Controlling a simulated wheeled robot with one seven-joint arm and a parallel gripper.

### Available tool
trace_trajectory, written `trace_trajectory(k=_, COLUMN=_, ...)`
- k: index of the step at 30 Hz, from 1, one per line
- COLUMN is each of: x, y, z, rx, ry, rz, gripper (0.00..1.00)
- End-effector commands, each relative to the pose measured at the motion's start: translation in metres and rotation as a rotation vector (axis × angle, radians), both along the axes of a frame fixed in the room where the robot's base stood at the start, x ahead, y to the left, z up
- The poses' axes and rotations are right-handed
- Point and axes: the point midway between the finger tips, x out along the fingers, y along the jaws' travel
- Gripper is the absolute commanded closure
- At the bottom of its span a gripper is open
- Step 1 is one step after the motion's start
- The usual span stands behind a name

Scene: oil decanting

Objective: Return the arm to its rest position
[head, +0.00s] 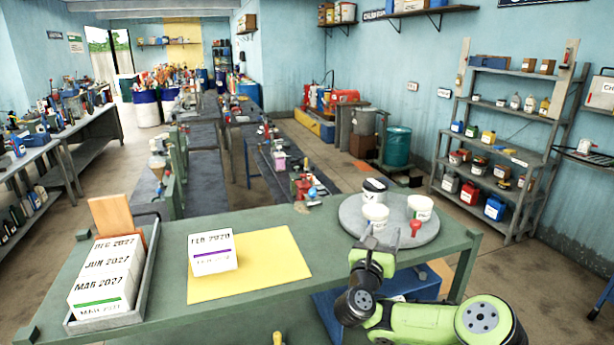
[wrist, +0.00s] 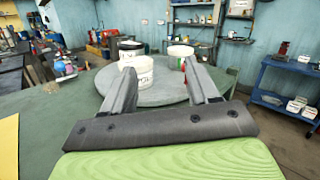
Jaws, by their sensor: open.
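My arm, green and black, reaches in from the lower right of the head view, over the near right edge of the green table (head: 265,295). In the wrist view my gripper (wrist: 162,78) is open, its two fingers apart with nothing held between them. Beyond the fingers is a round grey turntable (head: 407,236), which also shows in the wrist view (wrist: 155,97). On it stand a black-topped tub (head: 373,191), a white tub (head: 376,216) and another white tub (head: 420,207). A small red object (head: 416,227) is at the turntable's near side. The fingertips are hidden in the head view.
A yellow mat (head: 270,268) with a white date-card block (head: 212,253) lies mid-table. A grey tray (head: 150,285) of date cards and a wooden board (head: 112,216) are at the left. A shelf rack (head: 500,145) stands at the right wall. Bare table lies around the mat.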

Motion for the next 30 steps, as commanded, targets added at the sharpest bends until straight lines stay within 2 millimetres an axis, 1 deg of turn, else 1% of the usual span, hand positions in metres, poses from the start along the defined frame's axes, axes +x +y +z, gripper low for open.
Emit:
trace_trajectory(k=1, x=0.002, y=0.035, z=0.024, rx=-0.16, ry=-0.025, rz=0.093, gripper=0.41)
trace_trajectory(k=2, x=0.002, y=0.058, z=0.038, rx=-0.27, ry=-0.037, rz=0.153, gripper=0.41)
trace_trajectory(k=3, x=0.0, y=0.09, z=0.054, rx=-0.425, ry=-0.051, rz=0.231, gripper=0.41)
trace_trajectory(k=5, x=-0.009, y=0.14, z=0.07, rx=-0.665, ry=-0.067, rz=0.342, gripper=0.41)
trace_trajectory(k=6, x=-0.018, y=0.173, z=0.075, rx=-0.836, ry=-0.074, rz=0.415, gripper=0.41)
trace_trajectory(k=8, x=-0.037, y=0.223, z=0.075, rx=-1.118, ry=-0.079, rz=0.521, gripper=0.41)
trace_trajectory(k=9, x=-0.054, y=0.252, z=0.068, rx=-1.321, ry=-0.074, rz=0.591, gripper=0.41)
trace_trajectory(k=10, x=-0.066, y=0.27, z=0.059, rx=-1.47, ry=-0.064, rz=0.637, gripper=0.41)
trace_trajectory(k=11, x=-0.079, y=0.283, z=0.049, rx=-1.615, ry=-0.048, rz=0.68, gripper=0.41)
trace_trajectory(k=12, x=-0.096, y=0.294, z=0.034, rx=-1.802, ry=-0.019, rz=0.728, gripper=0.41)
trace_trajectory(k=14, x=-0.122, y=0.298, z=0.011, rx=-2.063, ry=0.046, rz=0.793, gripper=0.41)
trace_trajectory(k=15, x=-0.139, y=0.292, z=-0.003, rx=-2.224, ry=0.105, rz=0.829, gripper=0.41)
trace_trajectory(k=17, x=-0.166, y=0.274, z=-0.022, rx=-2.434, ry=0.213, rz=0.882, gripper=0.41)
trace_trajectory(k=18, x=-0.184, y=0.256, z=-0.031, rx=-2.552, ry=0.299, rz=0.916, gripper=0.41)
trace_trajectory(k=20, x=-0.216, y=0.225, z=-0.043, rx=-2.693, ry=0.442, rz=0.975, gripper=0.41)
trace_trajectory(k=21, x=-0.239, y=0.202, z=-0.049, rx=-2.76, ry=0.543, rz=1.02, gripper=0.41)
trace_trajectory(k=23, x=-0.278, y=0.169, z=-0.057, rx=-2.819, ry=0.688, rz=1.1, gripper=0.41)
trace_trajectory(k=24, x=-0.304, y=0.148, z=-0.063, rx=2.808, ry=-0.764, rz=-1.148, gripper=0.41)
trace_trajectory(k=27, x=-0.36, y=0.113, z=-0.077, rx=2.666, ry=-0.852, rz=-1.236, gripper=0.41)
trace_trajectory(k=30, x=-0.395, y=0.097, z=-0.087, rx=2.594, ry=-0.88, rz=-1.313, gripper=0.41)
